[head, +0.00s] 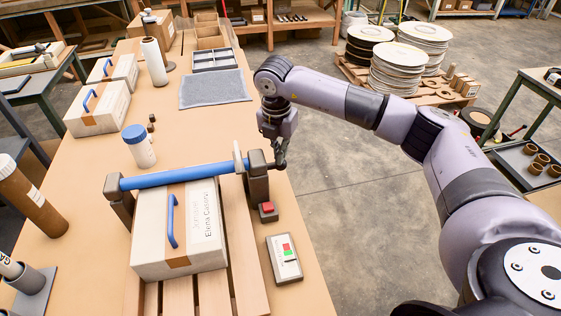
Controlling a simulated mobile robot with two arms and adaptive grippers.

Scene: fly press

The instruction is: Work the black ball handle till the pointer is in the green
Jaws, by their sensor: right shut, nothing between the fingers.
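A blue bar (180,177) spans two dark posts above a white box with a blue handle (172,220). A pale disc (238,158) sits near its right end, beside the right post (257,180). My right gripper (280,160) is shut and empty at the outer side of this post. The black ball handle cannot be told apart from the dark fingers and post there. A pale gauge panel (287,268) with red and green marks lies in front; its pointer is too small to read. My left gripper is not in view.
A red button block (268,210) sits at the right post's foot. A white jar with a blue lid (138,146) and a grey mat (214,89) are on the tan table. Wooden slats lie under the box.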

